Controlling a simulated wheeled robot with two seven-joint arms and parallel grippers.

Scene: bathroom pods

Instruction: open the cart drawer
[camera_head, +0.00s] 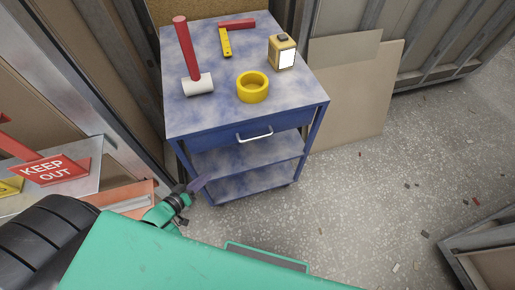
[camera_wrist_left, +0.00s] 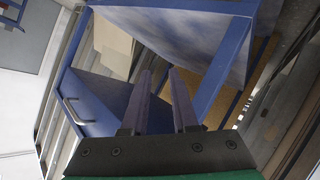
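The blue cart (camera_head: 180,126) has one drawer (camera_head: 215,139) under its top, and the drawer front looks shut. A pale metal bar handle (camera_head: 254,134) is on the drawer front; it also shows at the left of the left wrist view (camera_wrist_left: 78,110). My left gripper (camera_head: 197,185) is low beside the cart's front left leg, below and left of the handle and apart from it. In the left wrist view its two purple fingers (camera_wrist_left: 160,72) stand apart with nothing between them. My right gripper is out of view.
A red-handled mallet (camera_head: 188,60), a yellow and red square (camera_head: 226,40), yellow tape (camera_head: 252,87) and a tan box (camera_head: 282,51) are on the cart top. A KEEP OUT sign (camera_head: 50,170) stands left. Speckled floor (camera_head: 370,200) is mostly clear at right.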

